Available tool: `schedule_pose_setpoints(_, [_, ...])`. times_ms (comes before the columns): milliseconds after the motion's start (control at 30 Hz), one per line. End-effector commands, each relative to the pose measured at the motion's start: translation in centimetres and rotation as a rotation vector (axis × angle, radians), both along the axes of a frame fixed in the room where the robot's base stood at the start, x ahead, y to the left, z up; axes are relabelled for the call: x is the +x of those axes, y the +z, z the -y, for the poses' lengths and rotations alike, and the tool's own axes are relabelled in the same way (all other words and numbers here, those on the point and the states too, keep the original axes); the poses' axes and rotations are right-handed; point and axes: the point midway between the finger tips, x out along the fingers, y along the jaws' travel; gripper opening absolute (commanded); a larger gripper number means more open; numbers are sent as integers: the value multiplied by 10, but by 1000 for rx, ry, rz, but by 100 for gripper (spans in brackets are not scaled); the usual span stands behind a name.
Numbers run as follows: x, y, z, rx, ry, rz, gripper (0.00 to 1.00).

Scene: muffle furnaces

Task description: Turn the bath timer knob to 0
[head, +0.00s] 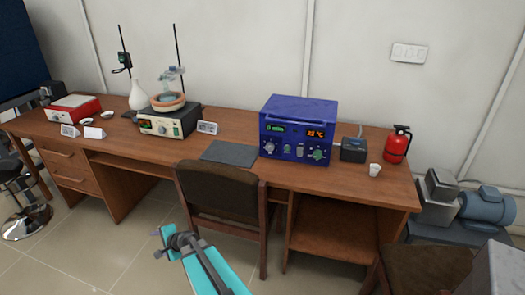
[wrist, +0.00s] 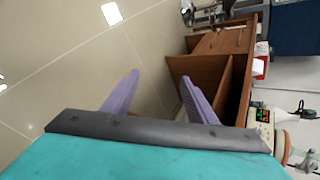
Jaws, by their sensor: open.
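A beige heating unit (head: 165,123) with a display and knobs on its front stands on the wooden bench, bearing a round orange-brown bath bowl (head: 168,103) with glassware. The unit also shows at the lower right of the sideways wrist view (wrist: 258,117), partly hidden by my gripper. A blue box (head: 298,128) with two displays and several knobs stands farther right. No label naming a timer knob is readable, nor are the knob settings. My gripper (wrist: 158,75) is open and empty, its two purple fingers apart. In the head view it is in front of the bench, low, away from both units.
A brown chair (head: 220,190) stands against the bench front, right beside my arm. The bench (head: 235,135) also holds a red-topped device (head: 73,107), a dark mat (head: 229,153), a white cup (head: 375,169) and a red extinguisher (head: 397,145). Floor left of the chair is clear.

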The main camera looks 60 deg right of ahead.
Motion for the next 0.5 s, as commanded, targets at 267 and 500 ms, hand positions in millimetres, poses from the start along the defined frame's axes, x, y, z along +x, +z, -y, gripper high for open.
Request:
schedule_pose_setpoints(267, [19,134,169,262,-552,284,52])
schedule_pose_setpoints(500, [-25,219,309,524,-995,533,52])
